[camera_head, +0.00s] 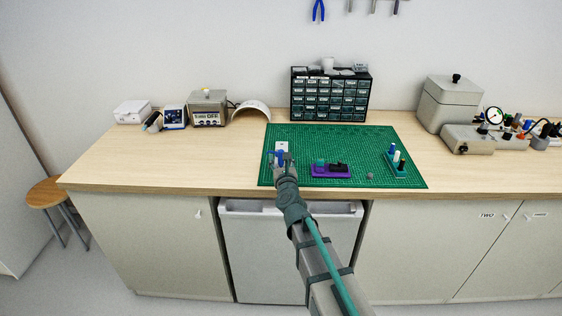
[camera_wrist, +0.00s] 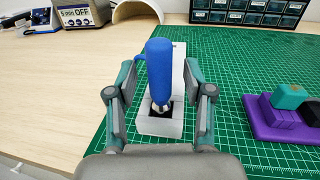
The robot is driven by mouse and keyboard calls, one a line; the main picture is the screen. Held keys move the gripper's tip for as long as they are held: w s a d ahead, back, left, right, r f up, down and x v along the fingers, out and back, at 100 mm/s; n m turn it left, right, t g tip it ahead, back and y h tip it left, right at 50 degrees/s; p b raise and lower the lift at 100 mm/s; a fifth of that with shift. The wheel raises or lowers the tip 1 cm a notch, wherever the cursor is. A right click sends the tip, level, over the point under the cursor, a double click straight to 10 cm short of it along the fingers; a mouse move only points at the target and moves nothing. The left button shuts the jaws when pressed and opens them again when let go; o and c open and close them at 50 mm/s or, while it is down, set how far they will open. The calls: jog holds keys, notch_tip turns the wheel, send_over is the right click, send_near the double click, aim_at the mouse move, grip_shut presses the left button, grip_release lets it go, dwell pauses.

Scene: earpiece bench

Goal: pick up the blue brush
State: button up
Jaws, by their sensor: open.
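The blue brush (camera_wrist: 158,72) stands upright, its blue handle on top and its lower end in the dark opening of a small white holder (camera_wrist: 162,124). In the head view the brush (camera_head: 280,158) shows small at the left part of the green mat, partly hidden by my arm. My gripper (camera_wrist: 161,98) is open, with one finger on each side of the brush's lower part. Gaps show between the fingers and the brush. In the head view my gripper (camera_head: 285,170) is over the mat's front left.
A purple block (camera_head: 331,171) with teal and black parts lies right of the gripper on the green mat (camera_head: 360,140). A green rack (camera_head: 397,165) with small bottles stands farther right. A drawer cabinet (camera_head: 330,95) stands behind. Bare bench lies to the left.

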grip_shut()
jog(key=shift+r, duration=0.15)
